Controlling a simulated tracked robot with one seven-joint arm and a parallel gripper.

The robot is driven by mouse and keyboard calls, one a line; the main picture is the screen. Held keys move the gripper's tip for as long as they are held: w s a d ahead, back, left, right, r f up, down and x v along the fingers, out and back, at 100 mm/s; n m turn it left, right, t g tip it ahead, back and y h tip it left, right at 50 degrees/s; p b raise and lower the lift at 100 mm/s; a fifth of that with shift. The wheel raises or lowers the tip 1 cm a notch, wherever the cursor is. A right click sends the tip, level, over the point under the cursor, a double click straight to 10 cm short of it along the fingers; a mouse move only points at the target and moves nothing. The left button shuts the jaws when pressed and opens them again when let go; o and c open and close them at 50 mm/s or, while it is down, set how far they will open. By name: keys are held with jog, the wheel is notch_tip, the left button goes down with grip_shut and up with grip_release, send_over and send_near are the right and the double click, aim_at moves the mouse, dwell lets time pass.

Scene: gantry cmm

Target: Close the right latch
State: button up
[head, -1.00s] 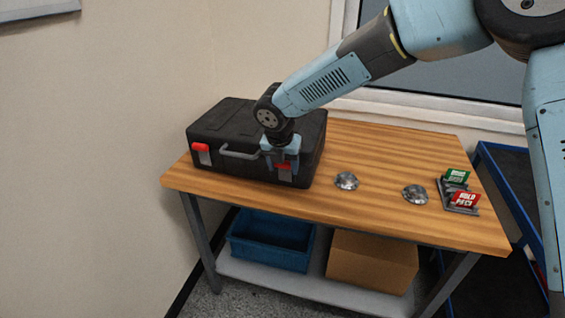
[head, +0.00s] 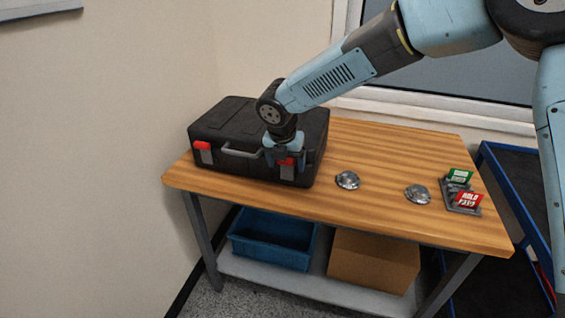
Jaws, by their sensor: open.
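A black case (head: 235,122) stands shut at the left end of the wooden table, its front toward me. A grey handle (head: 240,151) is at the middle of its front. The left latch (head: 203,151) has a red top and a grey plate. The right latch (head: 287,167) shows a red part and a grey plate below my gripper, and is partly hidden by it. My gripper (head: 286,160) is open and points down at the case's front right, right at the right latch. I cannot tell whether it touches the latch.
Two round metal pieces (head: 347,180) (head: 418,194) lie on the table to the right of the case. A blue bin (head: 272,240) and a cardboard box (head: 373,262) sit on the shelf below.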

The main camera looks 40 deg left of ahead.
jog(key=v, duration=1.3)
jog(key=shift+d, duration=0.15)
dwell(0.3)
jog(key=w+d+r+m+h, duration=0.1)
jog(key=w+d+r+m, duration=0.2)
jog(key=d+m, duration=0.55)
jog(key=w+d+r+m+t, duration=0.1)
jog(key=w+d+r+m, duration=0.25)
jog(key=d, duration=1.05)
jog(key=w+d+r+m+h, duration=0.1)
jog(key=w+d+r+m, duration=0.15)
jog(key=d+m, duration=0.6)
jog(key=s+d+m, duration=0.5)
jog(key=d+m, duration=0.1)
jog(key=d, duration=0.3)
jog(key=s+d+m+t, duration=0.1)
jog(key=s+d+m, duration=0.4)
jog(key=d, duration=0.5)
jog(key=s+d+m+y, duration=0.1)
jog(key=s+d+m, duration=0.4)
jog(key=d+m, duration=0.3)
jog(key=shift+d+t, duration=0.3)
jog(key=shift+d, duration=0.55)
jog(key=shift+f, duration=0.1)
